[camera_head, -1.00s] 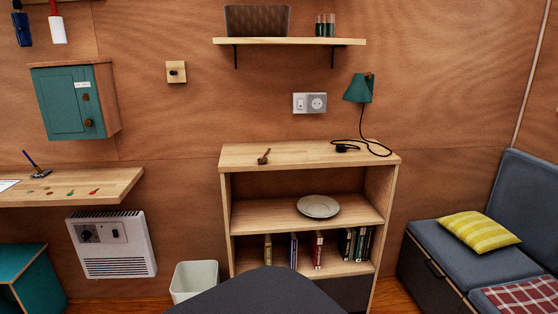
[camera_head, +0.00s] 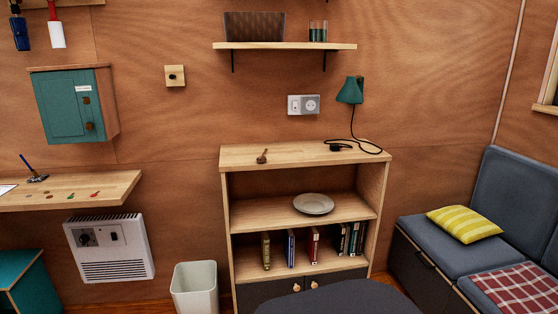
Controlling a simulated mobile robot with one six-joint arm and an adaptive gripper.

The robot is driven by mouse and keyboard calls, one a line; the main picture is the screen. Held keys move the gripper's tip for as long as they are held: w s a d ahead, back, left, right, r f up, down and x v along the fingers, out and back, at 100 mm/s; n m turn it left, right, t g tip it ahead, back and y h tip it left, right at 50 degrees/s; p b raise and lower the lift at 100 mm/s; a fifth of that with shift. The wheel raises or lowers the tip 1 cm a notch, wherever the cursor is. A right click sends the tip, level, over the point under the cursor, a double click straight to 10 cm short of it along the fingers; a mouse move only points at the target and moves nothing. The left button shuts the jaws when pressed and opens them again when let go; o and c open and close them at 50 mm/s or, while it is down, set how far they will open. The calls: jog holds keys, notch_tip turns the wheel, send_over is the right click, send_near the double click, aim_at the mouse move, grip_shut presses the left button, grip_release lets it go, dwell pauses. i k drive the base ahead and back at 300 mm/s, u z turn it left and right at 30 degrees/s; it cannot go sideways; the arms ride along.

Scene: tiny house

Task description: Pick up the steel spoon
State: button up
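I cannot make out a clear steel spoon. A small dark brown object (camera_head: 262,156), perhaps spoon-like, lies on the top of the wooden bookcase (camera_head: 290,154), left of the middle. It is too small to tell its material. My gripper is not in the picture.
A pale plate (camera_head: 314,204) lies on the bookcase's middle shelf, with books below. A lamp (camera_head: 350,91) hangs above its right end, its black cord lying on top. A desk (camera_head: 100,189) and white bin (camera_head: 194,288) are left, a cushioned bench (camera_head: 435,241) right.

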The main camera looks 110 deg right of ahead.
aim_at(262, 159)
jog(key=z, duration=0.95)
jog(key=i, duration=0.1)
jog(key=z, duration=2.65)
jog(key=i, duration=0.6)
jog(key=z, duration=0.05)
